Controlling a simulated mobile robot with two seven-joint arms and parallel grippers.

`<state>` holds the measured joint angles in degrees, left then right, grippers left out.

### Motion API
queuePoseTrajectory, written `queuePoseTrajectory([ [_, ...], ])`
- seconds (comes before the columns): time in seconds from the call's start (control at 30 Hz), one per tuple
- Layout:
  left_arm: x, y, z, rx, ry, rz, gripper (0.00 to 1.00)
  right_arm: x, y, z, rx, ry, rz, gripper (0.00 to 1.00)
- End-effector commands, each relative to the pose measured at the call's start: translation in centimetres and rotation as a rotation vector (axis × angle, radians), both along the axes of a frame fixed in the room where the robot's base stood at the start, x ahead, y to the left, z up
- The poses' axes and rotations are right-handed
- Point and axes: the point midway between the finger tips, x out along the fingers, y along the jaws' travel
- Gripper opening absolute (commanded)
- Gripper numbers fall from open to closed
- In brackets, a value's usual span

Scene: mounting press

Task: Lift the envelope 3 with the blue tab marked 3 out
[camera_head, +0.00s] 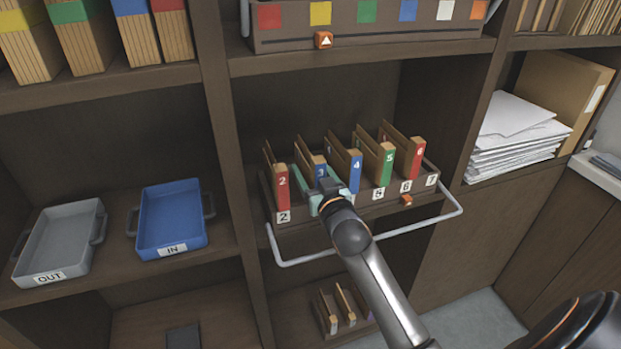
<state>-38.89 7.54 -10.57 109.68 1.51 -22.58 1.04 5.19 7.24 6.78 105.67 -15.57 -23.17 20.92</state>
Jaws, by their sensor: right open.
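The envelope 3 (319,167) has a blue tab marked 3 and stands upright in the brown rack (421,190) on the middle shelf. It is between the red-tabbed envelope 2 (282,186) and the blue-tabbed envelope 4 (355,171). My right gripper (321,183) has teal fingers and is open at the front of envelope 3. One finger shows on the left side, by the gap to envelope 2. The gripper hides the lower part of envelope 3, and I cannot tell whether it touches it. My left gripper is not in view.
Green envelope 5 (387,164) and red envelope 6 (416,158) stand farther right. A pale bar handle (453,212) juts out before the rack. The grey OUT tray (57,242) and blue IN tray (172,216) sit left, beyond a shelf divider (228,120). A shelf overhangs the rack.

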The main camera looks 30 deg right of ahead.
Motion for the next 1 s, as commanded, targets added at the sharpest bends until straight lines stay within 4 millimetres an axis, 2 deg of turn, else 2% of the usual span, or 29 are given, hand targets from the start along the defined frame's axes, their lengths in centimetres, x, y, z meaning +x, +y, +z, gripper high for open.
queuePoseTrajectory([
  [0.1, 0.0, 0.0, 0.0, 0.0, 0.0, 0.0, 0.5, 0.75, -0.16, 0.02, 0.0, -0.001, 0.0, 0.68],
  [0.33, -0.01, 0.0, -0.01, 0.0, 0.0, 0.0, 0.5, 0.82, -0.17, 0.0, 0.0, -0.001, 0.0, 0.68],
  [0.93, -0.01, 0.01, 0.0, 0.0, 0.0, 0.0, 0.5, 0.79, -0.17, -0.02, 0.001, 0.0, 0.0, 0.01],
  [1.0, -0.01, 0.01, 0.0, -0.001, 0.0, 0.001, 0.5, 0.79, -0.17, -0.03, 0.001, 0.0, 0.0, 0.0],
])
